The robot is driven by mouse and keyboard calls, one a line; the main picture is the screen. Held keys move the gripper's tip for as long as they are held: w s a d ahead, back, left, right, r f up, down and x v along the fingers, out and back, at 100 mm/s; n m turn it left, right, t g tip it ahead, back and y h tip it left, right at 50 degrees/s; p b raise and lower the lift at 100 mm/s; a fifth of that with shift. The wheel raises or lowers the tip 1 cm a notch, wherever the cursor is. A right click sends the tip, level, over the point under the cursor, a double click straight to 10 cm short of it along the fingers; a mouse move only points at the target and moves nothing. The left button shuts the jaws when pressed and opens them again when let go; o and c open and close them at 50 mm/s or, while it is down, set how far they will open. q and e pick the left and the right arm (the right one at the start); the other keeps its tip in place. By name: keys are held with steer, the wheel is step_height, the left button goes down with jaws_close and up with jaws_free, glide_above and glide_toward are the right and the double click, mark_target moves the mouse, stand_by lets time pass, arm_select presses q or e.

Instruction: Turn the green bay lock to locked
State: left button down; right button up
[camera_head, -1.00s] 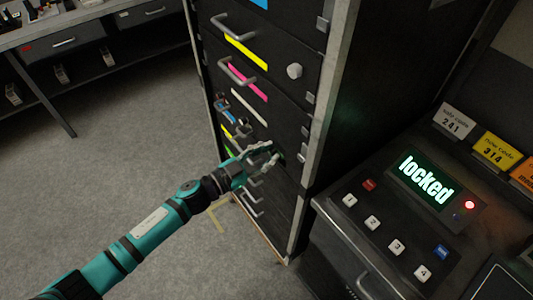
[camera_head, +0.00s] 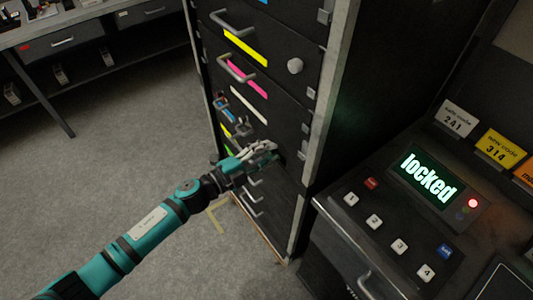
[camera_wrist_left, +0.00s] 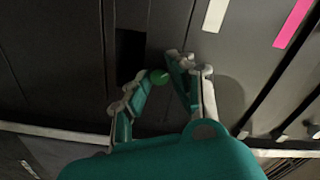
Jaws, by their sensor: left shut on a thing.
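The cabinet (camera_head: 290,110) of dark drawers carries coloured strips, with a green strip (camera_head: 228,152) low on its front. My left gripper (camera_head: 274,152) is at the right side of this lower drawer front. My right gripper is in neither view.
A console (camera_head: 400,225) stands right of the cabinet. Its screen (camera_head: 427,176) reads "locked" and a red lamp (camera_head: 472,203) is lit. A pale round knob (camera_head: 295,65) sits higher on the cabinet. A workbench (camera_head: 75,35) stands far left. The floor between is clear.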

arm_select(q)
steer(key=m+b, duration=0.2)
steer(key=m, duration=0.5)
steer(key=shift+f+m, duration=0.1)
steer(key=shift+m, duration=0.6)
steer(key=c, duration=1.2)
jaws_free()
